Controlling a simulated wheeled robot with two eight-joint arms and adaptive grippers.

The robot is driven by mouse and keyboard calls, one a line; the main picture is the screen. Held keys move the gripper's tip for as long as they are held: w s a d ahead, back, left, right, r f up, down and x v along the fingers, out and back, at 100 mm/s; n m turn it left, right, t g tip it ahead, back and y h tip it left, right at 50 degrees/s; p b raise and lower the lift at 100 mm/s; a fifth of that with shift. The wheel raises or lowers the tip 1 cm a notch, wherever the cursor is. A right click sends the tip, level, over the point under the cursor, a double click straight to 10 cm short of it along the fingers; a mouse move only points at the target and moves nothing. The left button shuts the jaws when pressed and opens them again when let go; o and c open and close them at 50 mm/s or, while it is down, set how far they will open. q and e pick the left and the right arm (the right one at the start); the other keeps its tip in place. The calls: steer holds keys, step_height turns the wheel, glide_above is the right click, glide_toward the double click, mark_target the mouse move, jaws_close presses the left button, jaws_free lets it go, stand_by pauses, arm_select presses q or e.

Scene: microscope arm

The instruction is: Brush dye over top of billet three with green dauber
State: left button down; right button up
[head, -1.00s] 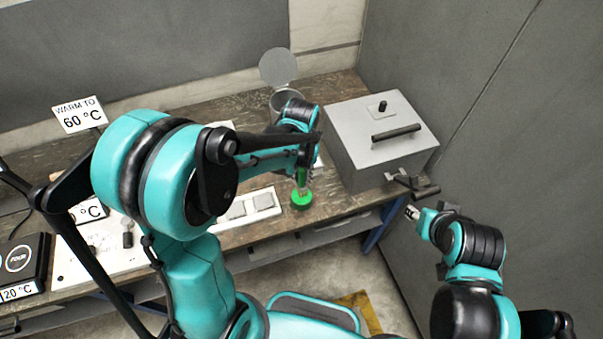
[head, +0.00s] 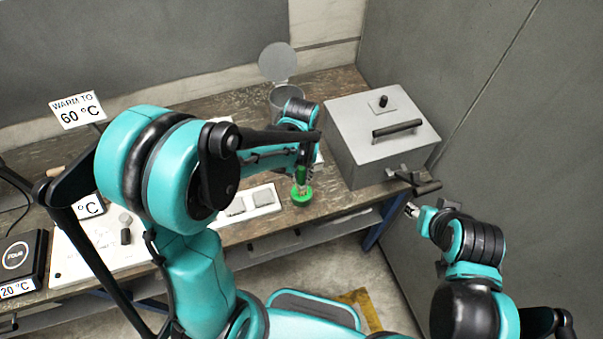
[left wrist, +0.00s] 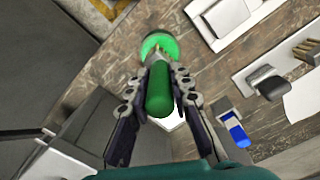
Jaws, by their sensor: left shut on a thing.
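My left gripper (head: 303,178) is shut on the green dauber (left wrist: 159,90), gripping its handle. The dauber points down at a round green dish (head: 302,201) near the bench's front edge. In the left wrist view its tip is over or in the green dish (left wrist: 158,44); I cannot tell whether it touches. I cannot tell which is billet three. My right gripper (head: 411,210) is away at the right, its jaw state unclear.
A grey box with a black handle (head: 380,140) stands right of the dish. A grey canister (head: 287,97) with its lid raised is behind my left gripper. Signs, a white board (head: 100,255) and a black device (head: 22,258) are at the left. A blue item (left wrist: 234,129) shows in the left wrist view.

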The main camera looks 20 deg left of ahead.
arm_select(q)
steer(key=shift+f+b, duration=0.5)
steer(key=shift+b, duration=0.05)
stand_by(1.4)
steer(key=shift+r+p, duration=0.7)
steer(key=shift+r, duration=0.15)
steer(key=shift+r+p, duration=1.9)
steer(key=shift+r, duration=0.8)
